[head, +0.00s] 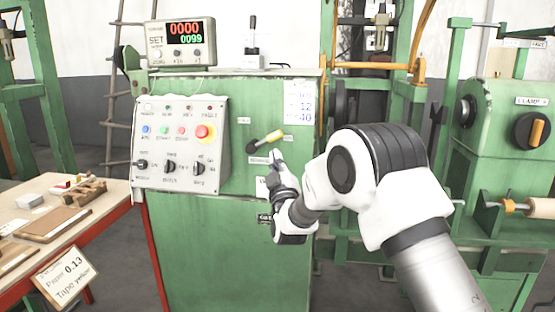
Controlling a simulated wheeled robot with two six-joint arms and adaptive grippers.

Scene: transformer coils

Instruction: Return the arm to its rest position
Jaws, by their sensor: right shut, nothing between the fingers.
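My right arm comes in from the lower right and reaches to the front of the green machine cabinet (190,250). My right gripper (277,157) is shut and empty, pointing up at the cabinet face. My left gripper does not show.
A control panel (217,115) with buttons and a red emergency stop (204,133) is left of the gripper. A digital counter (181,42) stands on the cabinet. A wooden table (85,228) is at left, another green machine (506,120) at right.

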